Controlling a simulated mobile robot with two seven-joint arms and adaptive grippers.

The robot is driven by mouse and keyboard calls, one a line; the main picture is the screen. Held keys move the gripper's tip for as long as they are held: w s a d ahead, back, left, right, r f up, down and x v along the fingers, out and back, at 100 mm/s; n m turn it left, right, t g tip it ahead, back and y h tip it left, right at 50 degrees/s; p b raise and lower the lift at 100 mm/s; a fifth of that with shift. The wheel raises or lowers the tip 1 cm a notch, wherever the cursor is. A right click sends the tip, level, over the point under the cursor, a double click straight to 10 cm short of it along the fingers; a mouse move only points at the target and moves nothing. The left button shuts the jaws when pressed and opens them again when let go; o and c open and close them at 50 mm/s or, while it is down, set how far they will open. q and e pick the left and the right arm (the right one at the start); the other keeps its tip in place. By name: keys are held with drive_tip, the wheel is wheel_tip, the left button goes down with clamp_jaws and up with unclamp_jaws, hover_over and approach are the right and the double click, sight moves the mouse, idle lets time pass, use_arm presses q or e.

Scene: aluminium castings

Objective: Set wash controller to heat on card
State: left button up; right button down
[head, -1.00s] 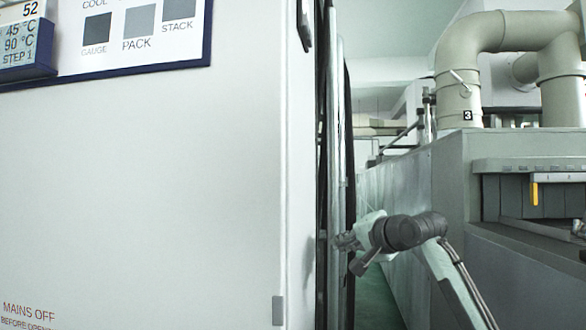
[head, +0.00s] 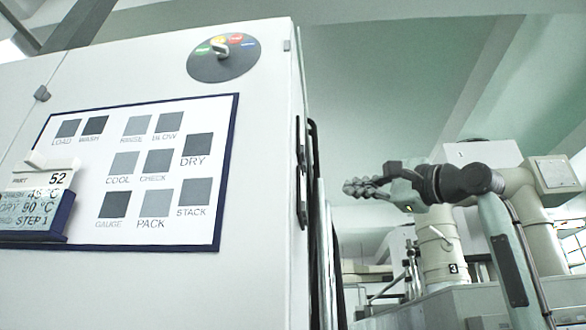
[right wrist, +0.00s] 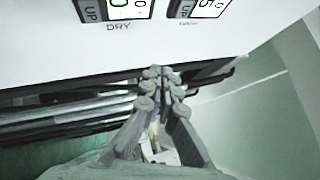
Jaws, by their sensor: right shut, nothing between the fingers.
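The card (head: 35,204) is at the left edge of the head view, in a blue holder on the white cabinet. It reads 52, an upper line that looks like 45 °C, DRY 90 °C and STEP 1. In the right wrist view two controllers show at the top, both cut off by the frame: one labelled DRY (right wrist: 128,8) and another to its right (right wrist: 205,8), whose label is too blurred to read. Each has a grey UP key. My right gripper (head: 352,188) is shut and empty, right of the cabinet; its fingertips (right wrist: 161,82) are below the controllers. My left gripper is out of view.
The white cabinet (head: 262,150) carries a blue-framed board (head: 75,150) of grey squares and a rotary knob (head: 222,50) with coloured labels. A large beige pipe (head: 440,250) stands behind my right arm. Dark rails (right wrist: 70,115) run below the controllers' face.

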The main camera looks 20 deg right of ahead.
sight(303, 153)
drive_tip(key=s+r+y, duration=0.1)
drive_tip(key=s+r, duration=0.4)
drive_tip(key=s, duration=0.1)
drive_tip(key=shift+s+r+m+t, duration=0.15)
drive_tip(key=shift+r+m+t, duration=0.15)
drive_tip(key=shift+t, duration=0.1)
drive_tip(key=shift+a+y, duration=0.15)
drive_tip(key=shift+y, duration=0.25)
drive_tip(key=w+a, duration=0.4)
drive_tip(key=a, duration=0.3)
drive_tip(key=shift+w+a, duration=0.25)
drive_tip(key=shift+w, duration=0.05)
drive_tip(key=shift+a+f, duration=0.1)
drive_tip(key=shift+a, duration=0.05)
idle(0.6)
drive_tip(key=shift+w+a, duration=0.2)
drive_tip(key=shift+w+a, duration=0.2)
drive_tip(key=shift+a, duration=0.15)
idle(0.7)
drive_tip(key=shift+s+d, duration=0.1)
drive_tip(key=shift+d, duration=0.05)
drive_tip(key=shift+s+d, duration=0.3)
drive_tip(key=shift+d, duration=0.2)
